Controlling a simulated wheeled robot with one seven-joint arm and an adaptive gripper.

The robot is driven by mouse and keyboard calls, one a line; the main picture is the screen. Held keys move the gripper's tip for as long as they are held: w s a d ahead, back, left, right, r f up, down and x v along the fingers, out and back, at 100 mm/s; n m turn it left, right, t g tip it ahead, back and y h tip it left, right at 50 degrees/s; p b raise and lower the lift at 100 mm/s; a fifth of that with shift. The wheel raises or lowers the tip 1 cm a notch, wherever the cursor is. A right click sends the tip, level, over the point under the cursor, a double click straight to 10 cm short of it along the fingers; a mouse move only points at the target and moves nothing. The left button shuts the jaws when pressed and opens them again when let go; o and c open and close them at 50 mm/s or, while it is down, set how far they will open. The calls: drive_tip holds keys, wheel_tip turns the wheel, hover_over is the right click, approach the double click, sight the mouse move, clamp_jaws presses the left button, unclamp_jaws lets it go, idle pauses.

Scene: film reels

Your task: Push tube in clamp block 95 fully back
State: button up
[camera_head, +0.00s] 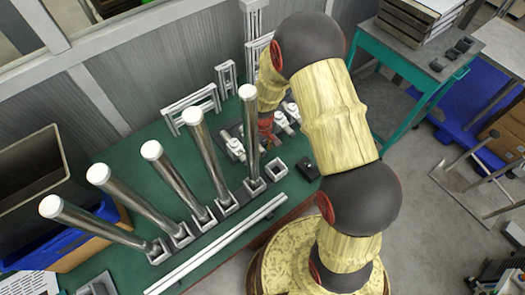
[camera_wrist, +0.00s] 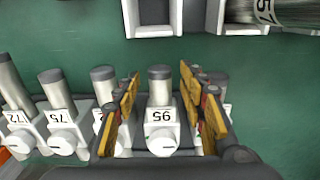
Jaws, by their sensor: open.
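In the wrist view, clamp block 95 (camera_wrist: 162,130) is white with a round knob on its front. A grey tube (camera_wrist: 160,84) with a dark end cap stands out of its upper side. My gripper (camera_wrist: 160,72) is open, with one yellow finger on each side of block 95 and its tube. Gaps show between the fingers and the tube; whether a finger touches the block is unclear. In the head view my gripper (camera_head: 265,125) is partly hidden by my arm, near small white clamp blocks (camera_head: 235,148); block 95 cannot be singled out there.
Block 75 (camera_wrist: 62,132) and block 72 (camera_wrist: 20,130) stand to the left; neighbours beside the fingers are partly hidden. Several tall metal tubes (camera_head: 205,152) stand in holders on the green table (camera_head: 140,170).

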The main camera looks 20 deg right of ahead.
drive_tip(key=shift+f, duration=0.45)
clamp_jaws()
idle(0.3)
idle(0.4)
